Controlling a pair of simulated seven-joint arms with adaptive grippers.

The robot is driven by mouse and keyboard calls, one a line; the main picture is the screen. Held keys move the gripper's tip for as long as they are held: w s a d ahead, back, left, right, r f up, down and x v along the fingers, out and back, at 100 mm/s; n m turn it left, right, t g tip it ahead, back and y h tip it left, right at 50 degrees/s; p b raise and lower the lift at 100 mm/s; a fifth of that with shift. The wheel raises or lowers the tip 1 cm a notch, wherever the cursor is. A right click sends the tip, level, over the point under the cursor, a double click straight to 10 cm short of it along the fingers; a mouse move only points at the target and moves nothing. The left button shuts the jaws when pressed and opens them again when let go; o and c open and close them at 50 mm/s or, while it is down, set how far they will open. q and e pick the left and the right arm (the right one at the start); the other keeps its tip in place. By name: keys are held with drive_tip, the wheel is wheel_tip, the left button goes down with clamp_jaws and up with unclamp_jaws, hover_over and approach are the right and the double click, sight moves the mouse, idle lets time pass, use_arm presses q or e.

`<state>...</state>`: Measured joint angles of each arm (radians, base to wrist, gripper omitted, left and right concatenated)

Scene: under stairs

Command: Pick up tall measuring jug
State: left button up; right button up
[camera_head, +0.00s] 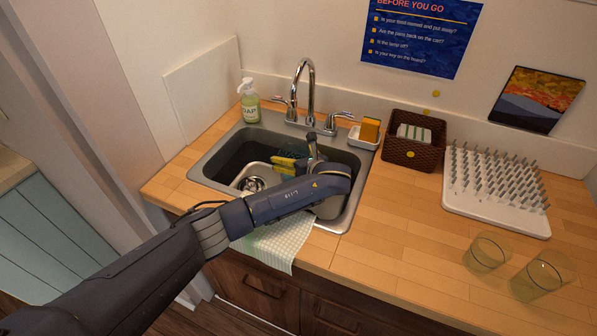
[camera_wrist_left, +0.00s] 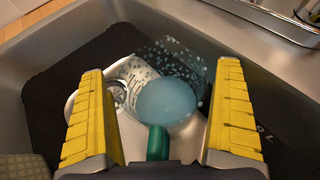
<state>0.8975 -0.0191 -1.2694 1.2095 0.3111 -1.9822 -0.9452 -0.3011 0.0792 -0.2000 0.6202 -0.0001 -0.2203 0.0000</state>
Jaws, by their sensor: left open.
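My left gripper (camera_head: 288,165) reaches down into the sink, its yellow finger pads apart. In the left wrist view, the open fingers (camera_wrist_left: 161,70) stand on either side of a clear vessel with pale markings, a light blue round area and a green handle; this looks like the tall measuring jug (camera_wrist_left: 168,102). It seems to lie between the fingers without visible contact, the handle pointing toward the gripper. In the head view, my arm and gripper hide most of it. My right gripper does not show.
The steel sink (camera_head: 208,165) has a faucet (camera_head: 308,85) behind it and a soap bottle (camera_head: 249,102) at its back left. A cloth (camera_head: 275,246) hangs over its front edge. A brown basket (camera_head: 413,150), a peg drying rack (camera_head: 485,218) and two glasses (camera_head: 487,253) stand right.

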sight(295, 104)
use_arm(q)
drive_tip(key=c, duration=1.4)
drive_tip(key=shift+o, duration=0.2)
drive_tip(key=shift+r, duration=0.15)
drive_tip(key=shift+r, duration=9.9)
drive_tip(key=o, duration=0.9)
drive_tip(key=c, duration=0.9)
